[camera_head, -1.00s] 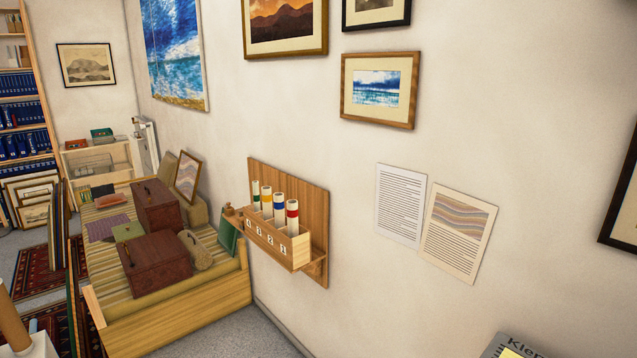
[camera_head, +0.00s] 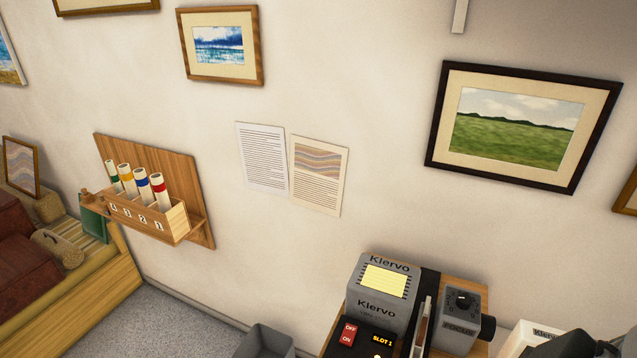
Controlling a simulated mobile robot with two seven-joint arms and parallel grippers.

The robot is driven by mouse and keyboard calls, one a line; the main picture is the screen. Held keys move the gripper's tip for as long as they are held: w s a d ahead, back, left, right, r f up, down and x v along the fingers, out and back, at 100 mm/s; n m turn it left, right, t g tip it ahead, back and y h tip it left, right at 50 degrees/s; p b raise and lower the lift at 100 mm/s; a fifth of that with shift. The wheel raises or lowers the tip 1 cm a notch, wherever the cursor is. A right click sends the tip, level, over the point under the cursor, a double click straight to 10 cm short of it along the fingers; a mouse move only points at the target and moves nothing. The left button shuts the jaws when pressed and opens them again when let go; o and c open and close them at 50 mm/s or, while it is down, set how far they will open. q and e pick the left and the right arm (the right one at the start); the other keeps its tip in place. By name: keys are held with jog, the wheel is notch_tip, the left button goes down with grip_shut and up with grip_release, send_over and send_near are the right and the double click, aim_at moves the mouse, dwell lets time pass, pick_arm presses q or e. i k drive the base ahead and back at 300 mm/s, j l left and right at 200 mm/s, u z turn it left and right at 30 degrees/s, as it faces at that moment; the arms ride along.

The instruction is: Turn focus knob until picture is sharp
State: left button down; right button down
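A grey slide projector marked Kiervo (camera_head: 377,307) stands at the bottom right, with a yellow label on top. Its front panel has a red OFF/ON switch (camera_head: 348,333) and a lit display reading SLOT 1 (camera_head: 382,341). Right of it is a grey block (camera_head: 461,308) with a dark top fitting and a small label that seems to read FOCUS. A black round part (camera_head: 487,328) sticks out of its right side; I cannot tell if it is the knob or the lens. No projected picture is in view. Neither gripper can be made out.
A wooden wall rack (camera_head: 180,221) with several colour-banded tubes hangs at the left. Two printed sheets (camera_head: 262,160) and framed prints, including a green landscape (camera_head: 517,127), hang on the wall. A grey bin (camera_head: 266,342) stands on the floor. A dark shape at the bottom right corner is unclear.

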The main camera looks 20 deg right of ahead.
aim_at(464, 301)
jog(key=l+z, duration=0.1)
jog(key=z, duration=0.3)
jog(key=l+z, duration=0.1)
jog(key=z, duration=0.25)
jog(key=l+z, duration=0.1)
jog(key=z, duration=0.3)
